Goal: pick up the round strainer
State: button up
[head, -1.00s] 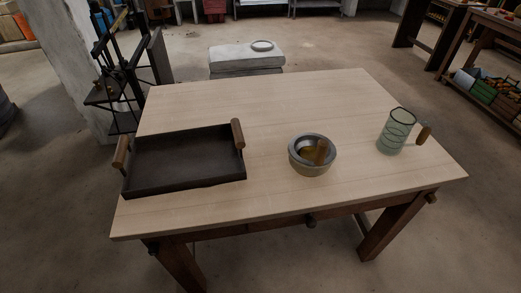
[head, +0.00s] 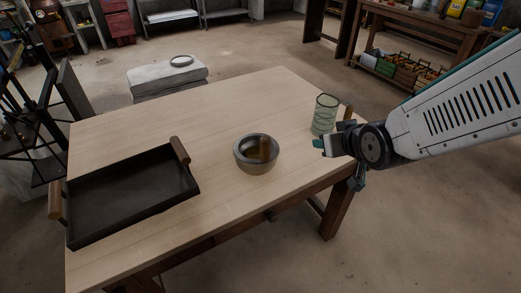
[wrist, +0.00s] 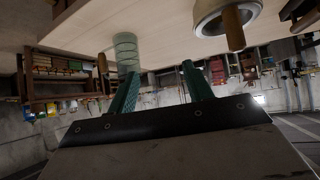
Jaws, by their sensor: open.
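The round strainer (head: 243,163) appears to be the round, grey-brown metal bowl with a brown wooden handle. It sits on the light wooden table (head: 200,115), near the middle of the front side. In the wrist view the round strainer (wrist: 208,22) is at the top, right of the fingers, partly cut off by the frame. My gripper (head: 319,146) is at the table's right side, to the right of the strainer and apart from it. In the wrist view my gripper (wrist: 160,72) has its two green fingers spread with nothing between them.
A green, ringed, see-through mug (head: 325,113) with a wooden handle stands just behind my gripper. A dark tray (head: 130,190) with wooden handles is at the table's left. A pale block (head: 165,80) stands behind the table. The table's far middle is clear.

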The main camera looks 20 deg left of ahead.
aim_at(262, 147)
jog(key=s+a+f+n+y, duration=0.1)
jog(key=a+f, duration=0.1)
jog(key=a, duration=0.2)
jog(key=s+a+f+y, duration=0.1)
jog(key=a+f+y, duration=0.1)
jog(key=a, duration=0.2)
jog(key=s+a+f+n+y, duration=0.1)
jog(key=a+f, duration=0.1)
jog(key=a, duration=0.3)
jog(key=shift+n+t, duration=0.3)
jog(key=shift+t, duration=0.1)
jog(key=x, duration=0.8)
jog(key=shift+s+a+r, duration=0.1)
jog(key=shift+c, duration=0.3)
jog(key=shift+y, duration=0.4)
grip_shut()
